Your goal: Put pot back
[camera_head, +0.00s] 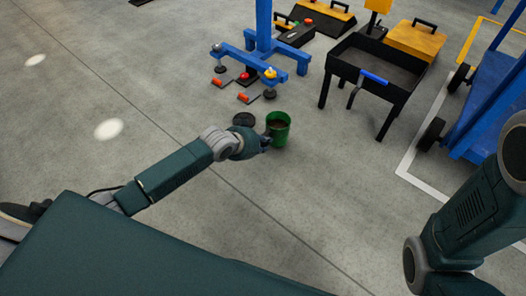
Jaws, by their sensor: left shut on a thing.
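A green pot (279,131) with a dark inside stands out in the middle of the camera_head view, seen from above. My left gripper (267,142) reaches it from the left and is shut on its left side. The fingertips are small and partly hidden against the pot. I cannot tell whether the pot touches the floor. A round black disc (243,119) lies just left of the pot, partly behind my left wrist. My right arm shows at the right edge, but its gripper is outside the view.
A blue stand (264,45) with spread legs is behind the pot, with small orange-and-black items (248,97) near its feet. A black tray table (346,71) stands at back right. A blue wheeled cart (485,110) is at far right. Floor (330,205) in front is clear.

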